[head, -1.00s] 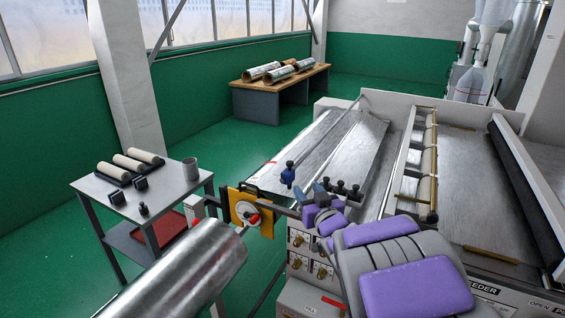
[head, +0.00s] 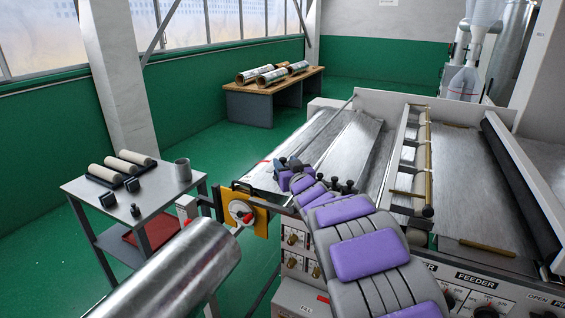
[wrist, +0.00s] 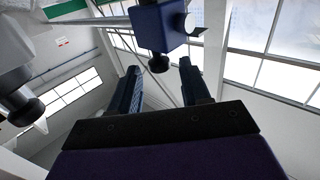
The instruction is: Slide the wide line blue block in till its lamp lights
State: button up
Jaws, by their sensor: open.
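The blue block (wrist: 158,24) shows in the wrist view at the top, on a thin rail, with a black knob facing my gripper. In the head view, the block (head: 284,181) is mostly hidden by my gripper, at the near edge of the metal bed. My gripper (wrist: 160,82) has its two fingers apart, with the knob just beyond and between their tips. In the head view, my gripper (head: 293,165) is at the block. No lit lamp can be made out.
Several black knobs (head: 340,186) stand on the bed edge right of my gripper. A yellow plate with a dial (head: 240,212) and a large metal roller (head: 180,270) are at the left front. A side table (head: 150,205) holds rollers and a cup.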

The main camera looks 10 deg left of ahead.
aim_at(284, 161)
jog(key=shift+x, duration=1.75)
grip_shut()
